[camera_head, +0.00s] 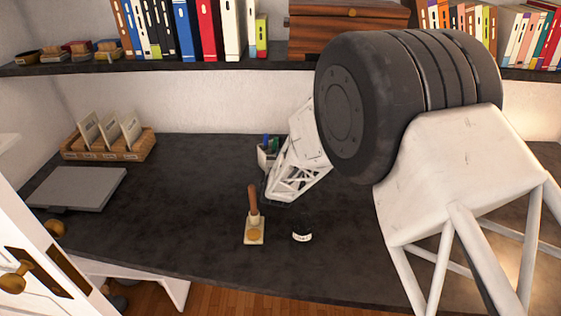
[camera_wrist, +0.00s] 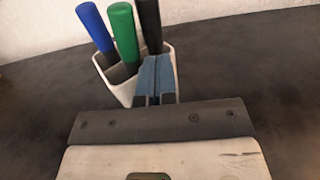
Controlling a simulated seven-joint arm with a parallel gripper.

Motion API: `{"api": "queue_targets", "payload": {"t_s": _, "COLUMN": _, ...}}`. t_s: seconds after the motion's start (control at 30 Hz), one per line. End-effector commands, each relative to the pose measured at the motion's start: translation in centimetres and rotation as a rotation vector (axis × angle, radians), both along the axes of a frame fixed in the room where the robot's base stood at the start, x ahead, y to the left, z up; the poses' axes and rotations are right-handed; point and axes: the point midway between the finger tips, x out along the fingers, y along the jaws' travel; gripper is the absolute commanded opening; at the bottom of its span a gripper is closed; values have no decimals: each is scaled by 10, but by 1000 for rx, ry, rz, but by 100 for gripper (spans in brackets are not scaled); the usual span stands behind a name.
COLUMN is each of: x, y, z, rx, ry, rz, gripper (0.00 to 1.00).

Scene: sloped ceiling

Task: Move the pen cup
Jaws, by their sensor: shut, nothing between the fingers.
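The pen cup (camera_head: 264,159) stands upright on the dark desk near the back, partly hidden by my arm. In the wrist view the white, angular cup (camera_wrist: 117,87) holds a blue, a green and a black pen. My gripper (camera_wrist: 157,72) is shut, its blue-grey fingers pressed together with nothing between them. The fingers overlap the near right part of the cup in the wrist view. I cannot tell whether they touch it. In the head view my arm hides most of the gripper.
A wooden-handled stamp (camera_head: 253,220) and a small white curved item (camera_head: 302,237) lie in front. A closed grey laptop (camera_head: 78,188) and a wooden card holder (camera_head: 108,148) are at left. A shelf (camera_head: 200,67) of books hangs above. The desk (camera_head: 185,190) is clear left of the cup.

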Motion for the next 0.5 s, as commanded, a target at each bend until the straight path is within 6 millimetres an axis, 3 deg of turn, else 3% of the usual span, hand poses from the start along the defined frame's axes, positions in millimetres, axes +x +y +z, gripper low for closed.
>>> {"api": "queue_targets", "payload": {"t_s": 0.2, "x": 17, "y": 0, "z": -1, "rx": 0, "ry": 1, "rz": 0, "gripper": 0}}
{"api": "queue_targets", "payload": {"t_s": 0.5, "x": 19, "y": -1, "z": 0, "rx": 0, "ry": 1, "rz": 1, "gripper": 0}}
